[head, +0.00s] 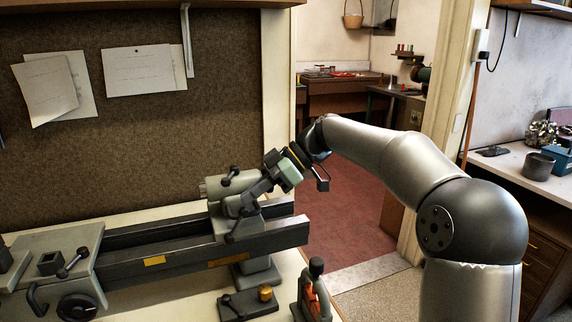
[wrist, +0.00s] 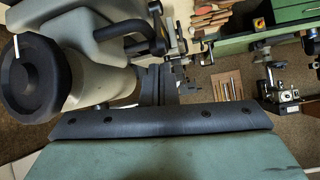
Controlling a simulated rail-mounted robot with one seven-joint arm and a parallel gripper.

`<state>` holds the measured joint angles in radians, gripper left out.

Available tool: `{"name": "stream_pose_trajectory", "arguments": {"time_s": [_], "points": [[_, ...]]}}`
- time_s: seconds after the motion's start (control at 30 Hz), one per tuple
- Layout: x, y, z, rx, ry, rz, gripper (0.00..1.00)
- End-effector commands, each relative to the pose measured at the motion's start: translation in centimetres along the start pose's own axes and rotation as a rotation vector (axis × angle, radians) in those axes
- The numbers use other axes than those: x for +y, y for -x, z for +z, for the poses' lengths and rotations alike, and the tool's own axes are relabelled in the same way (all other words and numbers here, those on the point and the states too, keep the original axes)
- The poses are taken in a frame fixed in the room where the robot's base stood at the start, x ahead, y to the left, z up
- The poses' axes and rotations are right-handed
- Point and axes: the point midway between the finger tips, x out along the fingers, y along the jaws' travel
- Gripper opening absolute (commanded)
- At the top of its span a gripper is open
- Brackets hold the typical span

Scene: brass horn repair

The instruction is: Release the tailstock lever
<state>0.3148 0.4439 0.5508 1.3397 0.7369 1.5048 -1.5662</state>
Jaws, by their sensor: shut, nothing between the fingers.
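The tailstock (head: 222,192) is a pale grey casting on the dark lathe bed in the head view. A black ball-ended lever (head: 229,178) rises from its top, and another dark lever (head: 238,231) angles up from its lower front. My gripper (head: 249,202) is shut and empty, reaching down-left to the tailstock's right end. In the wrist view, my gripper's fingers (wrist: 157,80) point away beside the grey tailstock body. A black handwheel (wrist: 30,78) is at left, and a bent black handle (wrist: 150,38) is just beyond the fingers. I cannot tell whether they touch anything.
The lathe bed (head: 170,235) runs left to a grey carriage with a crank. A small block with a brass knob (head: 265,292) and a red-and-black tool (head: 314,292) stand in front on the bench. Open floor (head: 345,205) lies right, beyond the doorway.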

Motion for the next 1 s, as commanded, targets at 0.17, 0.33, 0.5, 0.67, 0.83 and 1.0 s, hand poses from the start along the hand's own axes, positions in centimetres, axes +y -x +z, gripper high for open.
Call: {"name": "stream_pose_trajectory", "arguments": {"time_s": [0.17, 0.33, 0.5, 0.67, 0.83, 1.0], "points": [[0.1, 4.5, -0.1, 0.001, 0.002, 0.006, 0.00], [0.1, 8.7, -0.2, 0.003, 0.004, 0.005, 0.00], [0.0, 12.2, -0.2, 0.003, 0.005, 0.002, 0.00], [0.0, 14.2, -0.3, 0.003, 0.004, 0.000, 0.00], [-0.1, 14.9, -0.2, 0.002, 0.005, 0.000, 0.00], [-0.1, 14.9, -0.2, 0.002, 0.005, -0.001, 0.00]]}}
